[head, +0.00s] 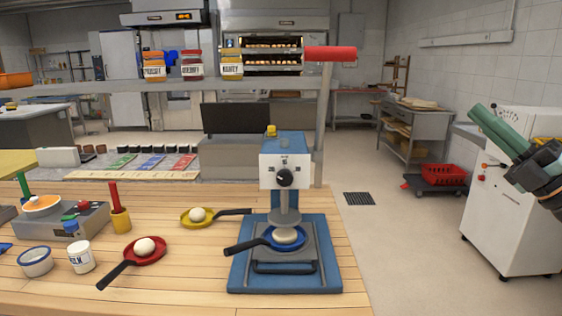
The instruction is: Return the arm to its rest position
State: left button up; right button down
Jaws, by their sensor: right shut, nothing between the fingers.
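My right gripper (482,114) shows at the right edge. Its green fingers lie together, pointing up and left, with nothing between them. It is in the air in front of the white machine, well to the right of the wooden table and apart from everything on it. My left gripper is not in view. A blue-and-white press (287,170) stands on the table. A blue pan (262,242) with a pale dough ball (286,236) sits on its base, under the plunger.
The wooden table (190,290) also holds a red pan (153,256) and a yellow pan (188,222), each with a ball, a milk tub (81,257) and a small hob (62,222). A white machine (515,215) stands at right. Floor between is mostly clear.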

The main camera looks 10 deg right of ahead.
jog(key=w+f+m+t+h+p, duration=0.1)
jog(key=w+f+m+h, duration=0.25)
jog(key=f+m, duration=0.4)
jog(key=w+f+m+h+p, duration=0.15)
jog(key=f+m+h, duration=0.35)
jog(key=f, duration=0.6)
jog(key=s+a+f+m+g+h, duration=0.1)
jog(key=a+f+m+g+h, duration=0.15)
jog(key=f, duration=0.65)
jog(key=s+a+f+m+g+h, duration=0.15)
jog(key=f+m, duration=0.25)
jog(key=f, duration=0.6)
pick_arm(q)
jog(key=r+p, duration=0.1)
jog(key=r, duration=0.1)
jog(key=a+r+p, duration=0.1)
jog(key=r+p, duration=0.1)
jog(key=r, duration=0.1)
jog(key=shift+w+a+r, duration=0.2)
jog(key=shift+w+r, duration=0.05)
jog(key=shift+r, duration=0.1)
pick_arm(e)
jog(key=s+a+f+m+g+y, duration=0.1)
jog(key=s+a+f+m+g, duration=0.6)
jog(key=s+a+f, duration=1.1)
jog(key=a+f+g, duration=0.1)
jog(key=a+f, duration=0.2)
jog(key=a, duration=0.1)
jog(key=shift+s+m, duration=0.3)
jog(key=shift+s, duration=0.05)
